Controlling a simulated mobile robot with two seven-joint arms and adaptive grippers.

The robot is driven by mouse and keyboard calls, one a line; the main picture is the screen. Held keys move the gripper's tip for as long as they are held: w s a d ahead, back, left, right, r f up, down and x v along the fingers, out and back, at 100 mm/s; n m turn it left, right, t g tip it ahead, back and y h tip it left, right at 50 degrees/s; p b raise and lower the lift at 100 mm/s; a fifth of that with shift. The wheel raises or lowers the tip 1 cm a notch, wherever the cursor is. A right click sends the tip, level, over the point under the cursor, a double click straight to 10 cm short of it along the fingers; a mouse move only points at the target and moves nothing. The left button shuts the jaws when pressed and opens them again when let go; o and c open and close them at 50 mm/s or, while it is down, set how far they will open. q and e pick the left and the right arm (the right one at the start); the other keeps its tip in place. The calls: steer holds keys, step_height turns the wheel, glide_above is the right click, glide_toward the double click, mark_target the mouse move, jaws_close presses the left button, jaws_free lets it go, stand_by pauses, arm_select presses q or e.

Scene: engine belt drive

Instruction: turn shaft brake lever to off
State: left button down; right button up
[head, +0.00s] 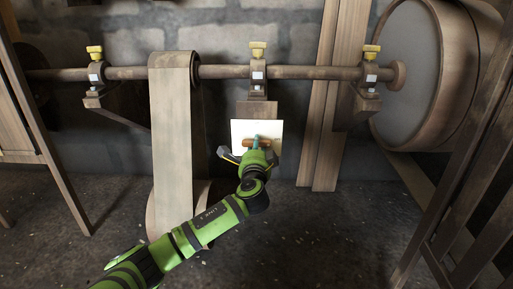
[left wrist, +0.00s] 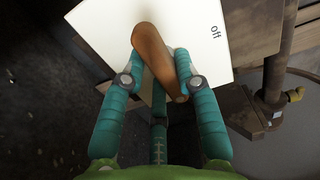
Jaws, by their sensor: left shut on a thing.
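The brake lever (left wrist: 154,55) is a brown-orange handle on a white plate (head: 240,128); the plate also shows in the left wrist view (left wrist: 211,62). In that view the plate carries the word "off" near its right edge, and the lever slants from upper left to lower right. My left gripper (head: 256,146) reaches the plate from below. In the head view, the gripper partly hides the lever. My right gripper is in neither view.
A horizontal shaft (head: 225,72) runs above the plate through several yellow-capped bearings. A wide pale belt (head: 171,130) hangs left of the plate, near my left arm. Wooden boards (head: 335,100) and a large drum (head: 420,70) stand to the right. The dark floor has free room.

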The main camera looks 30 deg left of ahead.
arm_select(q)
steer(key=shift+f+n, duration=0.1)
steer(key=shift+n, duration=0.2)
steer(key=n, duration=0.5)
steer(key=n+p, duration=0.1)
steer(key=n, duration=1.1)
steer(key=shift+w+d+r, duration=0.1)
steer(key=shift+d+r, duration=0.15)
steer(key=shift+r, duration=0.05)
steer(key=shift+n+p, duration=0.3)
steer(key=c, duration=0.9)
jaws_free()
steer(key=shift+c, duration=0.2)
steer(key=v, duration=0.7)
steer(key=shift+s, duration=0.25)
